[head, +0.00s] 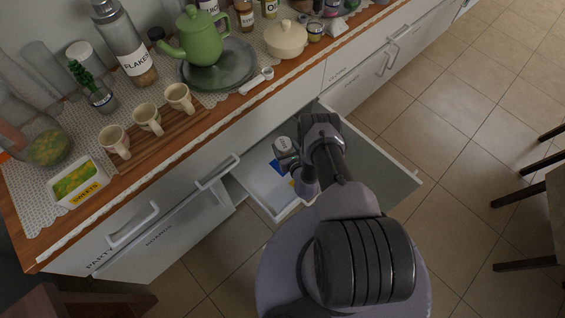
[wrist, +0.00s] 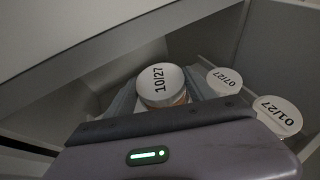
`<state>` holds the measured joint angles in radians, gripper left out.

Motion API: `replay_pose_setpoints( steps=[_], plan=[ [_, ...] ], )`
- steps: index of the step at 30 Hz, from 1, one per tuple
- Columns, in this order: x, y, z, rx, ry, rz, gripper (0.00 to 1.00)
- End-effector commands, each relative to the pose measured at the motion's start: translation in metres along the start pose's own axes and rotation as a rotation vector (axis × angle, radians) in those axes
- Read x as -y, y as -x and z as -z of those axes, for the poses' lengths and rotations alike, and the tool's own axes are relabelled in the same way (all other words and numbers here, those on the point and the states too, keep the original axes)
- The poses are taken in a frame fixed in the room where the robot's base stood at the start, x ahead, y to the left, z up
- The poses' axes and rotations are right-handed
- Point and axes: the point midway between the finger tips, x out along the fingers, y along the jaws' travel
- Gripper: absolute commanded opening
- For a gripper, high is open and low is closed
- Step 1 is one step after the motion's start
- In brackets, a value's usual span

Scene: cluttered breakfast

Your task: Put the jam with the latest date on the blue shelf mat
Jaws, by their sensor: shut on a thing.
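My gripper (wrist: 160,106) is shut on a jam jar (wrist: 161,84) whose white lid reads 10/27. The jar is inside the open drawer (head: 262,194); I cannot tell if it is lifted clear of the drawer floor. A jar lid marked 07/27 (wrist: 224,81) and a jar lid marked 01/27 (wrist: 277,115) are to its right, apart from it. In the head view my arm hides much of the drawer. A blue patch (head: 278,167) shows on the drawer floor beside the gripper; I cannot tell whether it is the blue shelf mat.
Drawer walls stand close around the gripper. The counter above holds a green teapot (head: 201,40), cups (head: 148,118), a lidded pot (head: 286,38) and a FLAKES jar (head: 127,50). Chairs (head: 527,195) stand at the right; the tiled floor (head: 455,110) between is clear.

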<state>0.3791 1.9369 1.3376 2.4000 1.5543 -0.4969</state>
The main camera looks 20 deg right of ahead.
Motion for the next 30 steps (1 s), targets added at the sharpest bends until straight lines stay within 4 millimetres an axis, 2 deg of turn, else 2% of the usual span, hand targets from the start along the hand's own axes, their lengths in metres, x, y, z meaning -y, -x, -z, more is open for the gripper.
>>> replay_pose_setpoints(
  steps=[1, 3, 7, 12, 17, 18, 21, 30],
  plan=[
    [0.000, -0.008, 0.020, 0.000, -0.001, 0.001, 0.00],
    [0.000, -0.013, 0.034, 0.000, 0.001, 0.000, 0.00],
    [0.000, -0.020, 0.048, 0.001, 0.001, -0.001, 0.00],
    [-0.001, -0.031, 0.077, 0.000, 0.001, -0.002, 0.00],
    [-0.001, -0.030, 0.073, 0.001, 0.002, -0.002, 0.00],
    [-0.001, -0.030, 0.073, -0.001, 0.002, -0.002, 0.69],
    [-0.001, -0.029, 0.073, -0.001, 0.002, -0.003, 0.85],
    [-0.001, -0.027, 0.073, -0.002, 0.002, -0.003, 0.85]
  ],
)
